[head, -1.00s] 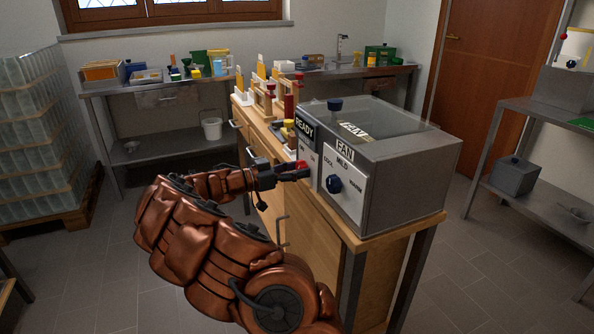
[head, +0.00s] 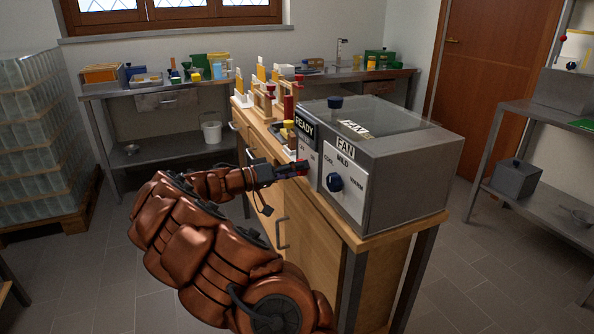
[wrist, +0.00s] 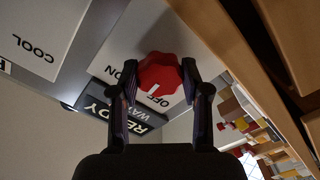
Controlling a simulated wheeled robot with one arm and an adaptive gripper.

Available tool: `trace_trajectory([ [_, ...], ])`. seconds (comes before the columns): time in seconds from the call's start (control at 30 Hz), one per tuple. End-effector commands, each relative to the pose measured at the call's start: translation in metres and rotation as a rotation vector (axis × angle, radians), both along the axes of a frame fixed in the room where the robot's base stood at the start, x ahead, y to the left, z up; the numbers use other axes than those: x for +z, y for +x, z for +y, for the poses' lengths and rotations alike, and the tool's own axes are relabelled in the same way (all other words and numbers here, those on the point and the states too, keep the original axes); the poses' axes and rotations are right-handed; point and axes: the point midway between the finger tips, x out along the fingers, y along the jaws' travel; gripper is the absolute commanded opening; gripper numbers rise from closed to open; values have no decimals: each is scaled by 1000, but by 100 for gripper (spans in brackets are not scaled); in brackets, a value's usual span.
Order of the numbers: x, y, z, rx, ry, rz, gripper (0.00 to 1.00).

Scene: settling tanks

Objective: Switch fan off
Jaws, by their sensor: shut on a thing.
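The grey fan box (head: 415,180) stands on the end of the wooden bench. Its front has a white panel with a blue knob (head: 334,182) marked COOL, MILD and WARM. Left of it is a panel with a red knob (wrist: 159,74), marked ON and OFF in the wrist view. The red knob's white line points toward the OFF side. My gripper (wrist: 158,88) has its two fingers on either side of the red knob, shut on it. In the head view my gripper (head: 297,170) hides most of this knob. A READY sign (head: 305,125) is above it.
The wooden bench (head: 262,123) runs back behind the box with several small items on it. A metal table (head: 170,84) stands along the back wall. A metal shelf (head: 545,112) is at the right. Grey floor is clear left of the bench.

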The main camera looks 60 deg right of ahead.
Motion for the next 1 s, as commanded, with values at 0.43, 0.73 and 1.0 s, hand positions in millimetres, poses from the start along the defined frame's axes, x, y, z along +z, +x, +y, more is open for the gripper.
trace_trajectory([
  [0.43, 1, 0, 0, 0, 204, 302, 12],
  [0.73, 0, 0, 0, 0, 273, 408, 12],
  [1.0, 0, 0, 0, 0, 291, 435, 12],
])
